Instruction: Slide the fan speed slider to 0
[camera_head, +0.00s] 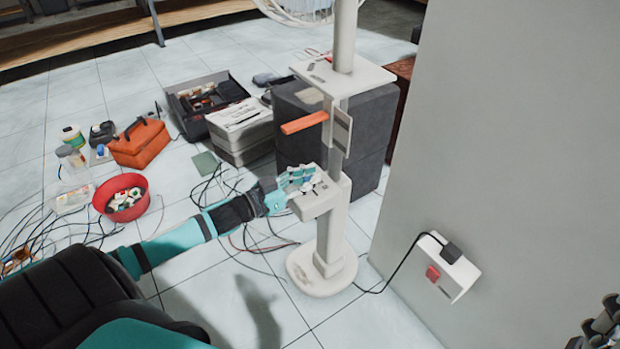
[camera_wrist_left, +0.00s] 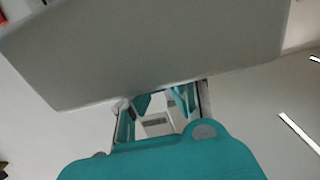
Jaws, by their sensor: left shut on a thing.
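The fan is a pale pole (camera_head: 342,110) on a round base (camera_head: 322,268), with a pale control box (camera_head: 318,204) partway up. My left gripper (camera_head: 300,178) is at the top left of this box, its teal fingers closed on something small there. The fingers cover the slider, so its position cannot be told. In the left wrist view, the left gripper's fingers (camera_wrist_left: 162,104) reach under a large grey panel (camera_wrist_left: 150,50) that fills the top. A pale part with a dark slot (camera_wrist_left: 155,121) shows between the fingers.
A wall outlet box (camera_head: 448,268) with a red switch and a black plug is at right; its cable runs to the fan base. Dark boxes (camera_head: 350,125) stand behind the pole. A red bowl (camera_head: 126,200), an orange toolbox (camera_head: 140,145) and loose wires lie at left.

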